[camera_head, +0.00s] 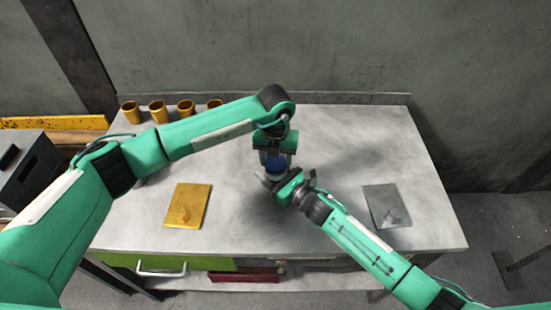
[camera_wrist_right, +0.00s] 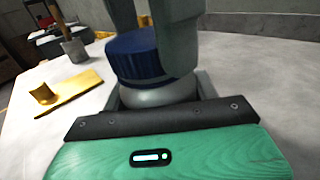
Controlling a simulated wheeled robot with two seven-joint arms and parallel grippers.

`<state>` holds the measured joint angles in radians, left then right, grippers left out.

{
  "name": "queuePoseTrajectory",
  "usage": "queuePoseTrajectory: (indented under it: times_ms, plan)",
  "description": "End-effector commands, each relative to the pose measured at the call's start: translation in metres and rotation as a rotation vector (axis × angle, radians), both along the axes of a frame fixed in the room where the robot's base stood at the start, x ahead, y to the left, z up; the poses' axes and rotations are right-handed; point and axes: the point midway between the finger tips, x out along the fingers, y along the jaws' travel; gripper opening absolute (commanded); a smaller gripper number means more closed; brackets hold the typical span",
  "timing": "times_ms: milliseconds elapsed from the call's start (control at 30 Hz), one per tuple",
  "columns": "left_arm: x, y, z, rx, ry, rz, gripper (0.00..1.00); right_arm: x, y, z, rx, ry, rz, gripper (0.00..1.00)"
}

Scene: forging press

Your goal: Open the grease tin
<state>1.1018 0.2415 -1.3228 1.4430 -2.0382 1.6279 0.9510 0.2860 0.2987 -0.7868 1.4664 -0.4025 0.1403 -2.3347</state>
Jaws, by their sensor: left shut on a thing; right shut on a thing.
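The grease tin has a blue lid (camera_wrist_right: 135,56) and a pale grey body (camera_wrist_right: 158,95). It is upright near the middle of the bench, mostly hidden by my grippers in the head view. My left gripper (camera_head: 275,158) comes down from above with its fingers on either side of the blue lid, shut on it. My right gripper (camera_head: 276,181) reaches in from the lower right and is shut on the tin's body below the lid. The lid sits on the body; I cannot tell whether it has turned.
A yellow plate (camera_head: 195,215) with a small yellow block lies left on the bench (camera_head: 330,130). A grey plate (camera_head: 376,193) with a grey block lies right. Several brass cups (camera_head: 157,111) stand at the back left. The back right of the bench is clear.

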Motion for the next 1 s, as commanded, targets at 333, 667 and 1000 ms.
queuePoseTrajectory:
  times_ms: [333, 667, 1000]
  plan:
    - [0.0009, 0.0007, 0.0006, 0.0, -0.002, 0.582, 0.27, -0.0003, -0.0008, -0.0014, -0.003, 0.001, -0.001, 0.0]
    - [0.0011, 0.001, 0.0009, 0.0, -0.001, 1.136, 0.27, -0.0004, -0.0007, -0.0014, -0.003, 0.001, 0.0, 0.0]
    - [0.0014, 0.0014, 0.0013, 0.001, -0.003, 1.36, 0.27, -0.0005, -0.0006, -0.0015, -0.003, 0.001, 0.0, 0.0]
